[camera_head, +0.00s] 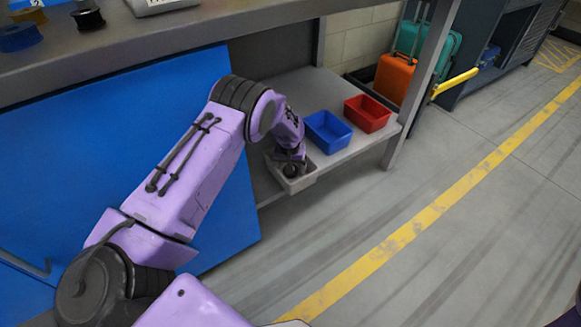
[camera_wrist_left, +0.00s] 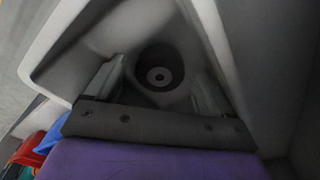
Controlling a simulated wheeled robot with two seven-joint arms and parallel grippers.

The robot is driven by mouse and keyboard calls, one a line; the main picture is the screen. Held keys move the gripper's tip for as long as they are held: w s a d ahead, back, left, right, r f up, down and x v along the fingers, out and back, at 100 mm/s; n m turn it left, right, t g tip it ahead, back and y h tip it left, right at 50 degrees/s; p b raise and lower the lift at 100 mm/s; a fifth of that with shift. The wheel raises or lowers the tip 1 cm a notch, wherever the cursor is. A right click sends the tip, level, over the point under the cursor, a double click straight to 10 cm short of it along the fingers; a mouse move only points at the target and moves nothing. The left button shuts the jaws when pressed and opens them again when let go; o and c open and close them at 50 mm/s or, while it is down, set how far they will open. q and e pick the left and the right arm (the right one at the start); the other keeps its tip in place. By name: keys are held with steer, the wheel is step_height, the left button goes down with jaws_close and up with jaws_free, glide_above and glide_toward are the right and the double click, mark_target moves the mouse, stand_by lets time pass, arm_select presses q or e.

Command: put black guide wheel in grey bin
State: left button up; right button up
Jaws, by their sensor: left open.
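The black guide wheel (camera_wrist_left: 147,68) lies inside the grey bin, seen from above in the left wrist view as a dark disc with a pale centre. In the head view the grey bin (camera_head: 300,184) stands on the lower shelf, at the left end of the row of bins. My left gripper (camera_head: 291,163) reaches down into it and covers part of its inside. In the left wrist view my left gripper (camera_wrist_left: 158,72) is open, with one finger on each side of the wheel and gaps between. The bin's wall (camera_wrist_left: 62,48) surrounds them. My right gripper is not in view.
A blue bin (camera_head: 328,133) and a red bin (camera_head: 367,113) stand right of the grey bin on the shelf (camera_head: 290,88). The worktop (camera_head: 140,35) runs above, with several small parts on it. A table leg (camera_head: 420,85) stands at the right.

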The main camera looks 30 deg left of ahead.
arm_select(q)
step_height(320, 180, up, 12)
steer(key=s+p, duration=0.1)
steer(key=p, duration=0.3)
steer(key=shift+s+d, duration=0.2)
steer(key=shift+d, duration=0.05)
steer(key=shift+r, duration=0.1)
